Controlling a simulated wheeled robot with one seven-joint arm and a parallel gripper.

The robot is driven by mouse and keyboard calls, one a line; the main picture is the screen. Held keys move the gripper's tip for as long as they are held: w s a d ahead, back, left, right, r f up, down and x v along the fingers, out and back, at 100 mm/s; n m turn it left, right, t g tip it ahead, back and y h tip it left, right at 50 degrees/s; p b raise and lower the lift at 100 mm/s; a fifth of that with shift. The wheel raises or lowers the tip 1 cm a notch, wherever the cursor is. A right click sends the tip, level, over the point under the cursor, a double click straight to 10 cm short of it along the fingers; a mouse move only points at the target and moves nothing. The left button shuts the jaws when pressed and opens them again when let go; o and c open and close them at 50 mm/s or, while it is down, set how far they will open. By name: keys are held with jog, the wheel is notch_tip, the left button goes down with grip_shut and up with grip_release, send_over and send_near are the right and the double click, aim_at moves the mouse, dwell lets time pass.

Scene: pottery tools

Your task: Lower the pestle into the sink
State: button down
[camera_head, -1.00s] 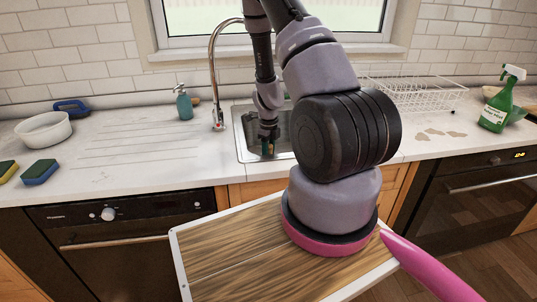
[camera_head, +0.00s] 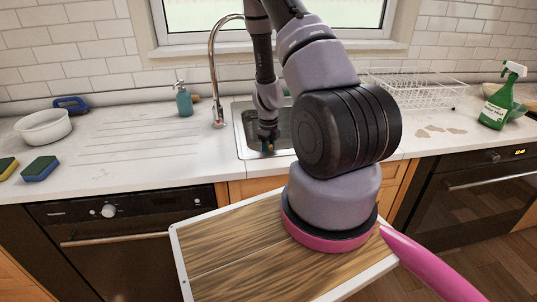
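The sink (camera_head: 243,143) is a steel basin set in the white counter under the window. My gripper (camera_head: 267,149) points down inside the sink opening, near its left part, and is small in view. Small teal and brownish-orange patches show at its fingertips. I cannot tell whether the orange patch is the pestle or part of the gripper. No pestle can be made out clearly. My own arm hides the right part of the sink.
A tall faucet (camera_head: 213,75) stands at the sink's left edge, near a teal soap bottle (camera_head: 184,101). A white bowl (camera_head: 43,127) and sponges (camera_head: 40,169) lie far left. A wire dish rack (camera_head: 415,90) and green spray bottle (camera_head: 498,103) stand right.

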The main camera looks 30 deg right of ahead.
jog(key=shift+f, duration=0.5)
jog(key=shift+c, duration=2.1)
grip_release()
jog(key=shift+r, duration=0.15)
notch_tip(320, 180, up, 11)
jog(key=shift+f, duration=0.1)
jog(key=s+a+r+n+t+y, duration=0.15)
jog(key=a+r+n, duration=0.4)
jog(key=r, duration=0.65)
jog(key=s+a+r+n+t+y, duration=0.15)
jog(key=a+r+n, duration=0.35)
jog(key=r, duration=0.6)
jog(key=s+a+r+n+t+h, duration=0.1)
jog(key=s+r+n+t, duration=0.3)
jog(key=s+r+n, duration=1.1)
jog(key=shift+s+a+r+n, duration=0.35)
jog(key=shift+s+a+r, duration=0.05)
jog(key=shift+s+a, duration=0.5)
